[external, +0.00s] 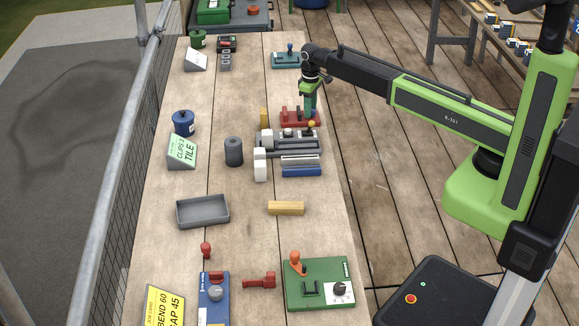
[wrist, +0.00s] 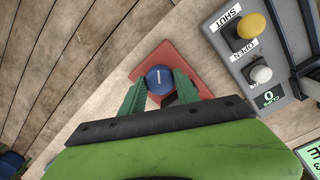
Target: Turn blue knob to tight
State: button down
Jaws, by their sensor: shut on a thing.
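The blue knob (wrist: 159,77) sits on a red base plate (wrist: 191,73) in the wrist view, with a white line on its top face. The line points roughly up in that picture. The green fingers of my gripper (wrist: 160,84) stand on both sides of the knob and are shut on it. In the external view my gripper (external: 310,108) reaches down at the red base (external: 288,117) at the right part of the wooden table. The knob is hidden there by the fingers. No tight mark is readable.
A grey box (wrist: 240,50) with a yellow and a white button, labelled SHUT and OPEN, stands close at the right in the wrist view. A grey tray (external: 203,211) lies further forward.

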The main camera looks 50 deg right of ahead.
jog(key=c, duration=0.9)
grip_release()
notch_tip(320, 180, up, 17)
jog(key=p, duration=1.7)
jog(key=shift+a+r, duration=0.2)
jog(key=shift+a, duration=0.1)
jog(key=shift+s, duration=0.1)
